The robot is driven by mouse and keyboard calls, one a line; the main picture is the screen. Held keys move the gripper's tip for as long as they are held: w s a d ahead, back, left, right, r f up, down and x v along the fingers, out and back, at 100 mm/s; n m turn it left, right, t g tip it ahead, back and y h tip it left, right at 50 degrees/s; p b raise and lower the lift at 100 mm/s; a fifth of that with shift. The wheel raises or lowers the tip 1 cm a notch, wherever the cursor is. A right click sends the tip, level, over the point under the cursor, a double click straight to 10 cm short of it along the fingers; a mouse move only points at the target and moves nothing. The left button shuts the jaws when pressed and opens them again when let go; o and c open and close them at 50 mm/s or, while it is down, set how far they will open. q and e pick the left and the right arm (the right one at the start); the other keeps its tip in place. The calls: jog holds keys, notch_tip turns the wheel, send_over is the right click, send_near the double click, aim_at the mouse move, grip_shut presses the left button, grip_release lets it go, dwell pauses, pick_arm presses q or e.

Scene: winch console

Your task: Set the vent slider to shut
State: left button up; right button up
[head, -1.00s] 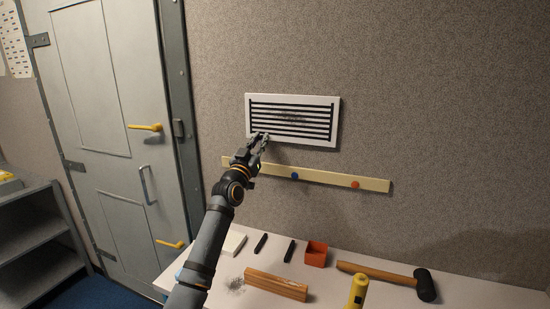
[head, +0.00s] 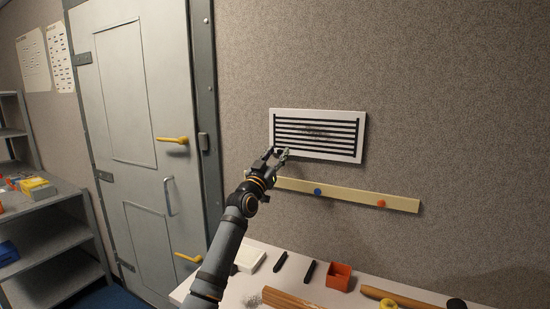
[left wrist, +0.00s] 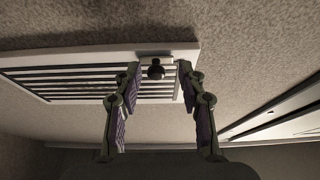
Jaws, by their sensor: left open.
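The vent (head: 317,135) is a white-framed panel with dark slats on the wall. In the left wrist view the vent (left wrist: 75,58) runs across the upper left. A small dark slider knob (left wrist: 156,69) sticks out near one end of it, between my fingers in the picture. My left gripper (head: 277,153) is open at the vent's lower left corner in the head view. Its two fingers (left wrist: 157,80) flank the knob in the left wrist view, and I see no clear contact. The knob is not distinct in the head view. My right gripper is not in view.
A cream strip (head: 347,194) with a blue and an orange knob is below the vent. The white table (head: 240,288) holds an orange box (head: 339,276), black bars and a wooden block. A grey door (head: 140,120) and shelves (head: 50,235) are at left.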

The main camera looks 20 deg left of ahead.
pick_arm(q)
jog(key=v, duration=1.2)
jog(key=shift+f, duration=0.15)
